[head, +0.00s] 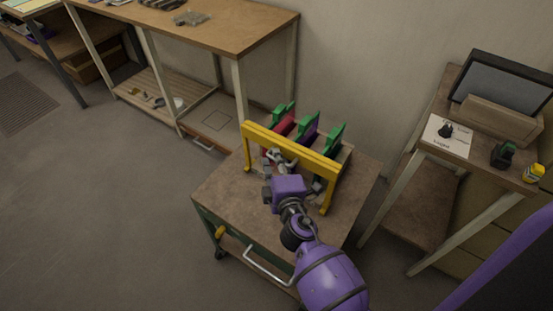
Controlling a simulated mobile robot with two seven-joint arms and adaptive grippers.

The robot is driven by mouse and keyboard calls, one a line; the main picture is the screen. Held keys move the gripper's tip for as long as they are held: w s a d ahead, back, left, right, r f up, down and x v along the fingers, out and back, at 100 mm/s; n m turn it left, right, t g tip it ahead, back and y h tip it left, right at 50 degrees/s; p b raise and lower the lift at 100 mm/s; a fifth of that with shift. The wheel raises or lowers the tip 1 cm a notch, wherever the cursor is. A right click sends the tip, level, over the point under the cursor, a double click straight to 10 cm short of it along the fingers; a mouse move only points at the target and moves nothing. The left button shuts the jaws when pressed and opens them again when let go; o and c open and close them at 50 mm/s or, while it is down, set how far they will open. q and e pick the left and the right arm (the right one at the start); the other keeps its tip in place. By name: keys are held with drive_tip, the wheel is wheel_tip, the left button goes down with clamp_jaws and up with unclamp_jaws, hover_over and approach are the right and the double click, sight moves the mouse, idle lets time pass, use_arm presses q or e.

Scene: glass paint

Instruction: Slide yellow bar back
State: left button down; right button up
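The yellow bar (312,161) is a long beam with a leg at each end. It spans a rack on top of a small cart in the head view. Behind it stand several coloured pieces with green tops, one red (282,124) and one purple (308,133). My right gripper (275,160) is at the near side of the bar, left of its middle. Its fingers are small and partly merged with the rack, so I cannot tell whether they touch the bar or how far they are apart. My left gripper is out of view.
The cart top (222,186) is bare at its left side. A wooden workbench (215,22) stands at the upper left. The wall is behind the cart.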

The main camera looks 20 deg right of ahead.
drive_tip(key=shift+r, duration=0.15)
clamp_jaws()
drive_tip(key=shift+w+r, duration=0.1)
